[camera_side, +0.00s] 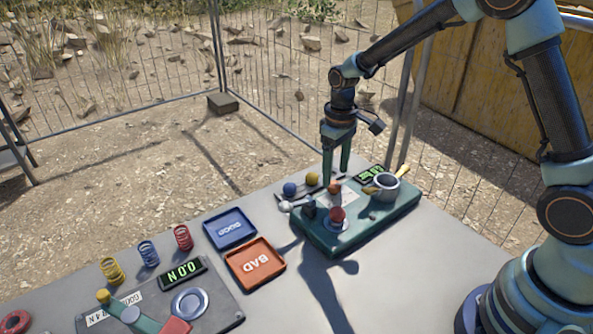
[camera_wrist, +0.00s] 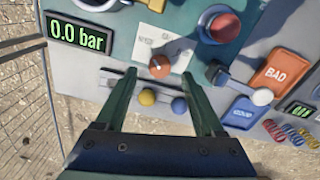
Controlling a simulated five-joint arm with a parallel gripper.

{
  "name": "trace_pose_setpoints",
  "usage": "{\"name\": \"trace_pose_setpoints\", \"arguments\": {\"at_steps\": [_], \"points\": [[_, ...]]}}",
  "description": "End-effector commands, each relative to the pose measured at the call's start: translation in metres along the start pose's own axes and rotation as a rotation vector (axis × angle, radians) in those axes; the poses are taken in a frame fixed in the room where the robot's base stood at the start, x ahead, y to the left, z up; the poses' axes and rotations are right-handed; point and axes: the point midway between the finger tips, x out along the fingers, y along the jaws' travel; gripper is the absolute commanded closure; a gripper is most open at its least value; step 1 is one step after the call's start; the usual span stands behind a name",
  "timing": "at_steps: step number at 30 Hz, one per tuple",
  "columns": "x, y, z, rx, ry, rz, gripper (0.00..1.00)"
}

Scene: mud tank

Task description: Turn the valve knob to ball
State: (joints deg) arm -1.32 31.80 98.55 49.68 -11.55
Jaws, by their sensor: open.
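The valve knob (camera_wrist: 159,66) is a small orange-red round cap with a pale mark on top. It sits on a white card (camera_wrist: 152,43) whose lettering is too small to read. It also shows in the side view (camera_side: 334,187) on the green block. My gripper (camera_side: 336,175) points down over the knob with its green fingers apart. In the wrist view the fingers (camera_wrist: 159,75) lie either side of the knob, and nothing is held between them.
A pressure display (camera_wrist: 79,34) reads 0.0 bar. A red knob (camera_side: 337,214) on a pale disc and a metal cup (camera_side: 387,187) stand on the same green block (camera_side: 372,222). Blue (camera_side: 230,229) and orange BAD (camera_side: 256,263) trays lie to the left.

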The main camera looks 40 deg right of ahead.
Motion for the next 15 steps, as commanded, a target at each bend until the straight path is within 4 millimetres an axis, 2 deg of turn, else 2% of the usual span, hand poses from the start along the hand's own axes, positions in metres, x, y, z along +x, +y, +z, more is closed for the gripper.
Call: {"name": "trace_pose_setpoints", "arguments": {"at_steps": [1,6,15], "points": [[0.009,0.000,0.001,0.000,-0.005,-0.001,0.30],[0.025,0.000,0.000,0.000,-0.001,0.000,0.30],[0.031,0.000,0.000,0.000,0.000,0.000,0.30]]}}
